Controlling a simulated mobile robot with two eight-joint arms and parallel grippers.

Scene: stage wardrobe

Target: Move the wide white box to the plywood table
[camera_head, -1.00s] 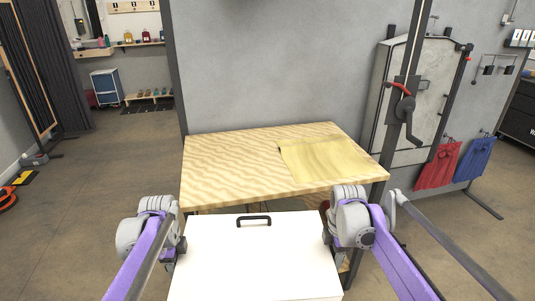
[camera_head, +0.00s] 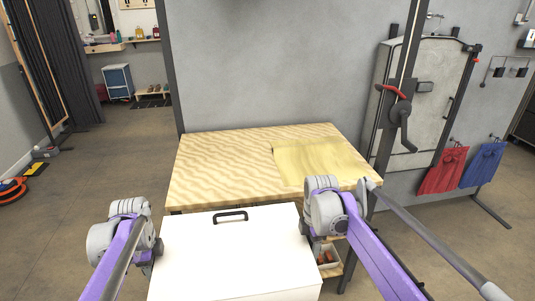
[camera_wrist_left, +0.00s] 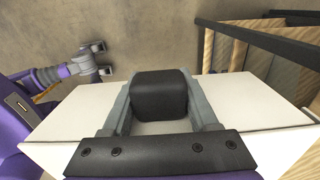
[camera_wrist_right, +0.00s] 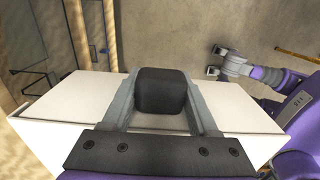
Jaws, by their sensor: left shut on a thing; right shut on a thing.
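The wide white box (camera_head: 236,262) with a black handle (camera_head: 230,216) on its top is in front of me, at the bottom of the head view. My left gripper (camera_head: 153,248) is shut on its left side, and my right gripper (camera_head: 307,228) is shut on its right side. In the left wrist view a black side handle (camera_wrist_left: 159,96) sits between the fingers; in the right wrist view another side handle (camera_wrist_right: 161,91) does. The plywood table (camera_head: 222,164) lies just beyond the box. The box's far edge is near the table's front edge; I cannot tell whether they touch.
A yellow cloth or sheet (camera_head: 318,160) lies on the table's right part; the left part is bare. A bin with brown items (camera_head: 327,256) shows under the table. Open floor lies to the left.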

